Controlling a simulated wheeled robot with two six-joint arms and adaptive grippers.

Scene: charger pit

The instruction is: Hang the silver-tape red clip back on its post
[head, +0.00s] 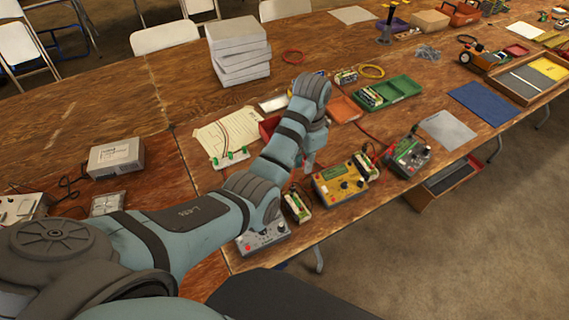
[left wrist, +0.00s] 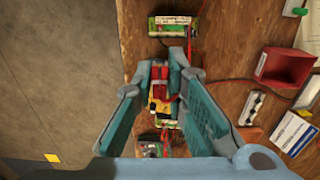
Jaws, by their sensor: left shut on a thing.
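My left gripper (left wrist: 160,76) is shut on a red clip (left wrist: 159,73) in the left wrist view. The clip sits between the fingertips, over a yellow charger (left wrist: 162,107). The picture is too small to show its tape or the post clearly. In the head view my left arm reaches over the table. The gripper (head: 311,160) hangs below the wrist, mostly hidden by the arm, so the clip cannot be made out there. The yellow charger (head: 330,184) stands just right of it. My right gripper is not in view.
A grey-and-green charger (head: 408,156) stands to the right and a grey box with knobs (head: 262,238) nearer the front left. A red bin (left wrist: 284,67) and a battery pack (left wrist: 171,27) lie close by. A red lead runs over the wood. The table's front edge is near.

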